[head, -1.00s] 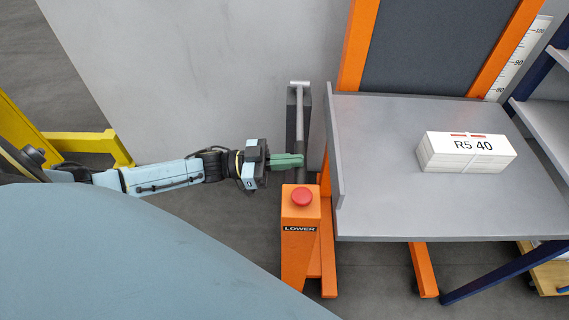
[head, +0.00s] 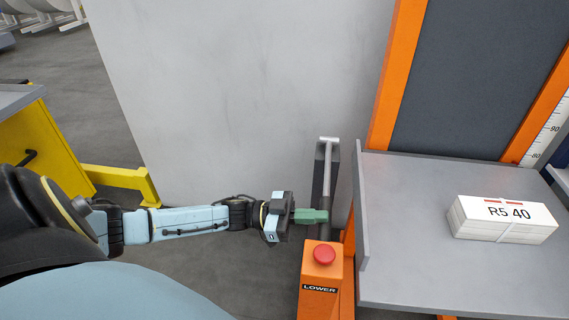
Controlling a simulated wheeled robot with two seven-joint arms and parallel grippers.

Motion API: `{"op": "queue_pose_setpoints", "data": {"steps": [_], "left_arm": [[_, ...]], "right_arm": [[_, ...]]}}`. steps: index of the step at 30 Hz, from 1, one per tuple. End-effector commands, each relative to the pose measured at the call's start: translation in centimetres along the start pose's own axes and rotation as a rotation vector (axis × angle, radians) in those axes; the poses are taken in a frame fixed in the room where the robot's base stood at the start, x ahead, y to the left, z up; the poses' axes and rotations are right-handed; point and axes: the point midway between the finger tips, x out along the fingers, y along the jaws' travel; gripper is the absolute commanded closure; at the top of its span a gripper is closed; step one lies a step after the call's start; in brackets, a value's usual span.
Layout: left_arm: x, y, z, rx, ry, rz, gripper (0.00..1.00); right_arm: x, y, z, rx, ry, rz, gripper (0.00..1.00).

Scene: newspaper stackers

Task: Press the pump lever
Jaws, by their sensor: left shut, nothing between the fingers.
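The pump lever (head: 327,172) is a grey bar with a pale T-shaped top end, standing beside the orange lift frame in the middle of the head view. My left gripper (head: 318,216) is shut, with green fingers and nothing between them. Its fingertips are at the lower part of the lever; I cannot tell whether they touch it. Just below them is an orange post (head: 320,280) with a red button (head: 324,254) on top and a LOWER label. My right gripper is not in view.
A grey lift table (head: 420,210) with a raised left edge stands right of the lever and carries a white bundle marked R5 40 (head: 502,217). A grey wall (head: 230,90) is behind. A yellow frame (head: 120,177) is at the left.

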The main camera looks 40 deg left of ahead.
Motion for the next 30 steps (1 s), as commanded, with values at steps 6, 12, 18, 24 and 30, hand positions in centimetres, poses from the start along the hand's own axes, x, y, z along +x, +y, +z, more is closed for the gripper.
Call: {"op": "queue_pose_setpoints", "data": {"steps": [6, 12, 18, 24, 30], "left_arm": [[-6.3, 0.2, 1.1, -0.008, -0.044, -0.01, 1.0], [-10.1, 0.1, 0.5, -0.002, -0.026, -0.007, 1.0], [-12.2, 0.1, 0.1, 0.001, -0.015, -0.005, 1.0], [-12.5, 0.0, -0.1, 0.003, -0.011, -0.004, 1.0], [-12.5, 0.0, -0.1, 0.003, -0.01, -0.005, 1.0]], "right_arm": [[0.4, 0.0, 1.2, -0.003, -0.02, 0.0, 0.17], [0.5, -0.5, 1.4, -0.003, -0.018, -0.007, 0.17], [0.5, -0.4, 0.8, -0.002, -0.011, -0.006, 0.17], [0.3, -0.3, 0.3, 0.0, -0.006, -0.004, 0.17], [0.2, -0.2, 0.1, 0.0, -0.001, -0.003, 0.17]]}}
